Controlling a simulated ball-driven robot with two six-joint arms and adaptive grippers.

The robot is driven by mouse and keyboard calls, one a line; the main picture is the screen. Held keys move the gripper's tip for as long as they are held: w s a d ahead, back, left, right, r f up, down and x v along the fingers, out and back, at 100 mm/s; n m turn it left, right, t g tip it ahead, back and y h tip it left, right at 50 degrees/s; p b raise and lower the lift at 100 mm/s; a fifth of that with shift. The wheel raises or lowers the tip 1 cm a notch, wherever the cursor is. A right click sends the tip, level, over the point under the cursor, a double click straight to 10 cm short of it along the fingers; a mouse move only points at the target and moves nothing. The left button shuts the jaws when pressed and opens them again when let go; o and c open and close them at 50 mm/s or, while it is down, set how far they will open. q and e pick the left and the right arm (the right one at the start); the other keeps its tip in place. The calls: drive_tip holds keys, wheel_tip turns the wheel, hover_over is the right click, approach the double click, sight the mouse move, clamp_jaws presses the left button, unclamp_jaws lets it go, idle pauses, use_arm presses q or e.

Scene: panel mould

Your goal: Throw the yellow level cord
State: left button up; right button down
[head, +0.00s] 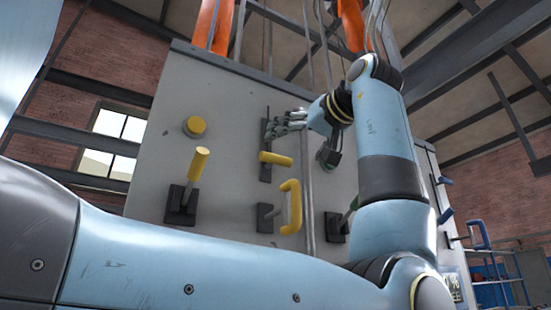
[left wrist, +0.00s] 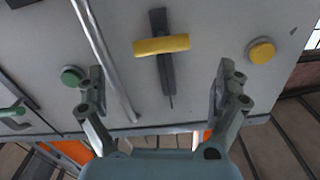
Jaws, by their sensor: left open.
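A grey panel (head: 228,95) carries several yellow controls. A yellow bar handle (head: 276,158) sits crosswise on a dark upright slotted plate. It also shows in the left wrist view as a yellow bar (left wrist: 161,44), ahead of and between the fingers. My left gripper (head: 279,126) is open and empty near the upper part of that plate, apart from the bar. In the left wrist view, the gripper (left wrist: 160,86) has its fingers spread wide. A yellow lever (head: 198,164) on a dark base and a yellow D-shaped handle (head: 291,206) are lower on the panel. My right gripper is not in view.
A round yellow button (head: 194,126) is at the panel's upper left. A green button (left wrist: 72,76) and a grey pipe (left wrist: 104,60) are beside the bar in the wrist view. Blue handles (head: 445,215) stick out at right. My left arm covers the lower panel.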

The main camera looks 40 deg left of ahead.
sight(279, 157)
use_arm(q)
drive_tip(key=p+x, duration=0.2)
drive_tip(key=x, duration=0.6)
drive_tip(key=shift+w+a, duration=0.1)
drive_tip(key=shift+a, duration=0.15)
drive_tip(key=shift+c, duration=0.3)
drive_tip(key=shift+c, duration=1.1)
drive_tip(key=c, duration=1.1)
wheel_tip(279, 157, up, 11)
drive_tip(key=p, duration=0.6)
drive_tip(key=shift+f+p, duration=0.15)
drive_tip(key=shift+p, duration=0.25)
